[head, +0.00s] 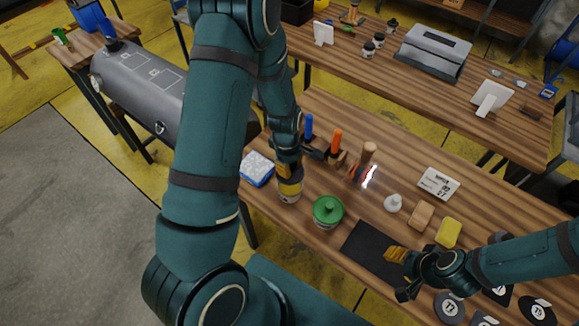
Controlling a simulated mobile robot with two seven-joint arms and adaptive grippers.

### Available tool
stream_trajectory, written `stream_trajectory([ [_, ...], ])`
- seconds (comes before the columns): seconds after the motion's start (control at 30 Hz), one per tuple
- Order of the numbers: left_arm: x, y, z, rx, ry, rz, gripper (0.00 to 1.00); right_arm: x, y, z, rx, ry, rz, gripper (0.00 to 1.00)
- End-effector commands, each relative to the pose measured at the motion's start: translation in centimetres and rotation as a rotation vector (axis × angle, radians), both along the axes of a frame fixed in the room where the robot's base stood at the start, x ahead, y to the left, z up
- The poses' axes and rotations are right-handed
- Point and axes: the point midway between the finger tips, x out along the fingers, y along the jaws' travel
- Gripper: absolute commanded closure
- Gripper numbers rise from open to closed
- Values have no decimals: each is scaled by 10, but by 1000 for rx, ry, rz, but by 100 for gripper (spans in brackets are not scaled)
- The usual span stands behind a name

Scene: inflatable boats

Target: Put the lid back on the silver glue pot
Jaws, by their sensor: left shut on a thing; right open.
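The silver glue pot (289,196) stands near the table's front edge, left of a green-lidded pot (327,211). My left gripper (290,178) points down right over the silver pot and is shut on what looks like its lid, mostly hidden by the fingers. I cannot tell whether the lid touches the rim.
A blue-and-white pack (257,169) lies left of the silver pot. Behind are blue and orange-handled tools, a wooden-handled tool (368,152) and a white bottle (393,203). A sponge (449,232), a tan block (422,215) and several dark discs lie to the right.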

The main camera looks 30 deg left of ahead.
Motion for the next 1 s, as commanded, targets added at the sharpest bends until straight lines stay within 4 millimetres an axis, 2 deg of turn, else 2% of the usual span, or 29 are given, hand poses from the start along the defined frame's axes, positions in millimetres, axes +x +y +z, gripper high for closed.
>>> stream_trajectory([
  [0.27,0,0,-15,0,0,0,100,0,0,-12,-1,0,-2,50],
  [0.73,0,0,-56,0,1,0,100,0,1,-46,-5,0,-5,50],
  [1.0,0,0,-64,0,0,0,100,1,1,-53,-7,-1,-6,50],
])
